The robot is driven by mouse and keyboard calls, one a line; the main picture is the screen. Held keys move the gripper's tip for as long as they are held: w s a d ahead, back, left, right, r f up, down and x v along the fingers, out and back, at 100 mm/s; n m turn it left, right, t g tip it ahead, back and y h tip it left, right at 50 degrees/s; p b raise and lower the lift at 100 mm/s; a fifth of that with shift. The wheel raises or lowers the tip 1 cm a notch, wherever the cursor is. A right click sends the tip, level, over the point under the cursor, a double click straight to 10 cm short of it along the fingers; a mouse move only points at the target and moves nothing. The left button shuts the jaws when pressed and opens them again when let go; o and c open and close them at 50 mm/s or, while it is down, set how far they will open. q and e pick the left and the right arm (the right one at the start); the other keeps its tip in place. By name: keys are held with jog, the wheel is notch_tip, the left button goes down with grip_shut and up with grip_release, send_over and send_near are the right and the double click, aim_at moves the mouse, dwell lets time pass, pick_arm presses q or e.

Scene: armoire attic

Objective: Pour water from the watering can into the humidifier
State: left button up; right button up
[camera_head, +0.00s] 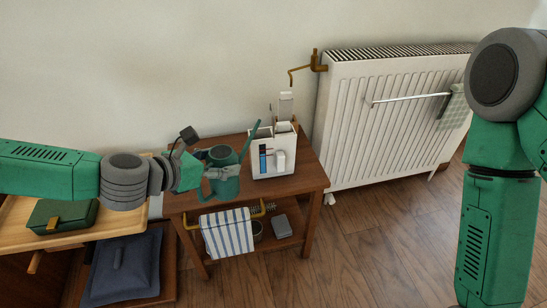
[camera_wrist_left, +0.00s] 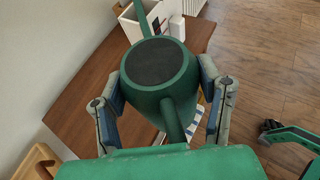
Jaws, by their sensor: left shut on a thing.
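The green watering can (camera_head: 223,186) is in my left gripper (camera_head: 212,178) at the left part of the small wooden table. Its thin spout (camera_head: 250,138) points up and right toward the white humidifier (camera_head: 284,161). In the left wrist view the can's dark round top (camera_wrist_left: 160,61) lies between the two fingers of the left gripper (camera_wrist_left: 163,105), and the spout (camera_wrist_left: 141,17) crosses in front of the humidifier (camera_wrist_left: 129,24). The humidifier stands on the table, right of the can, with a blue strip on its front.
The wooden table (camera_head: 314,176) has a striped towel (camera_head: 228,233) on its front bar and a grey box (camera_head: 282,226) on its lower shelf. A white radiator (camera_head: 385,120) stands at the right. A dark green case (camera_head: 62,216) lies on an open drawer at the left.

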pick_arm(q)
jog(key=shift+r, duration=0.15)
jog(key=shift+r+p, duration=2)
jog(key=shift+r, duration=0.55)
jog(key=shift+f, duration=0.1)
jog(key=shift+a+r, duration=0.15)
jog(key=shift+r, duration=0.05)
jog(key=s+a+r+n+t+y+p, duration=0.3)
jog(key=s+a+r+n+y+p, duration=0.1)
jog(key=a+r+n+y+p, duration=0.2)
jog(key=a+n+y+p, duration=0.1)
jog(key=a+y+p, duration=0.1)
jog(key=shift+s+a+r+n, duration=0.15)
jog(key=shift+s+a+n, duration=0.1)
jog(key=shift+a+n, duration=0.15)
